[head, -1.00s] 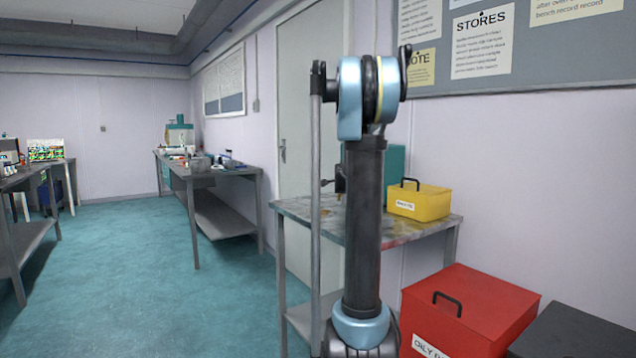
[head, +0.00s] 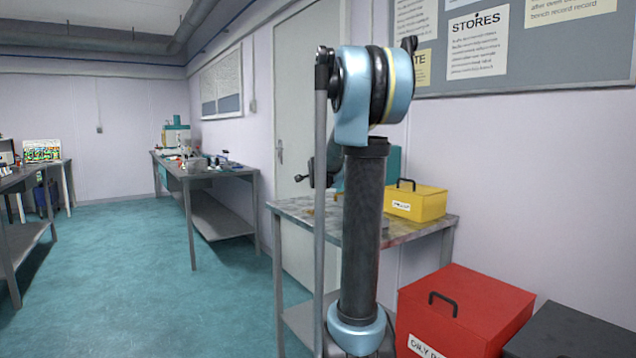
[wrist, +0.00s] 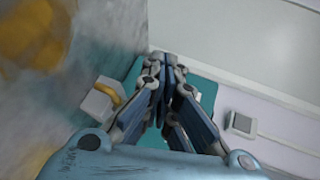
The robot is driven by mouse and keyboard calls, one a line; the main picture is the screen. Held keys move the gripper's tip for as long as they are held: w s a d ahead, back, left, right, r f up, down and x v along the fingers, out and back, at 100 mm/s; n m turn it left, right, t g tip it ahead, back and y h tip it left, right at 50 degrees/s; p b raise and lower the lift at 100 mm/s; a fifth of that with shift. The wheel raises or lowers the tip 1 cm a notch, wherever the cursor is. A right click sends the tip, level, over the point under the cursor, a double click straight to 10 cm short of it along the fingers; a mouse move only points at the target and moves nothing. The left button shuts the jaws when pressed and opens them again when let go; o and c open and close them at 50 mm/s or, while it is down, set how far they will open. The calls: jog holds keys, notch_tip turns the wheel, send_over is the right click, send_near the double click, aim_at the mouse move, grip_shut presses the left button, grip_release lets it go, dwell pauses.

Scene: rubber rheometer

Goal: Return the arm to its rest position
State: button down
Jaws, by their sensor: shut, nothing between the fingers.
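My arm (head: 362,230) stands upright in the middle of the head view, with its blue and black joint at the top. A dark part of my arm (head: 330,165) shows behind the column, left of it, above the bench. My fingertips cannot be made out in the head view. In the wrist view my gripper (wrist: 163,70) has its fingers together and nothing between them. A teal surface (wrist: 200,85) lies behind the fingers.
A stained bench (head: 290,208) with a yellow box (head: 420,207) stands behind my arm. A red box (head: 475,305) and a dark box (head: 565,330) are at lower right. A grey block (wrist: 97,103) sits left of the fingers. The floor (head: 130,270) at left is clear.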

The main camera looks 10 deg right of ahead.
jog(key=s+a+f+n+g, duration=0.1)
jog(key=s+f+n, duration=0.1)
jog(key=s, duration=0.4)
jog(key=s+a+f+n+g, duration=0.1)
jog(key=s+f+n, duration=0.1)
jog(key=s+n, duration=0.2)
jog(key=s+a+f+n+g+y, duration=0.1)
jog(key=s+f+n, duration=0.1)
jog(key=s, duration=0.5)
jog(key=shift+s+a+f+n, duration=0.2)
jog(key=shift+s+f+n, duration=0.1)
jog(key=shift+n, duration=0.3)
jog(key=s+a+f+n+g, duration=0.1)
jog(key=s+f+n+g, duration=0.2)
jog(key=s+f, duration=0.4)
jog(key=s+a+f+n+g+y, duration=0.1)
jog(key=s+f+n+g, duration=0.2)
jog(key=s+f, duration=0.4)
jog(key=s+a+f+n+g, duration=0.2)
jog(key=s+f+n, duration=0.3)
jog(key=s, duration=1.5)
notch_tip(320, 180, down, 3)
jog(key=shift+r+g+y, duration=0.15)
jog(key=shift+g+y, duration=0.15)
jog(key=shift+g, duration=0.2)
jog(key=shift+s, duration=0.15)
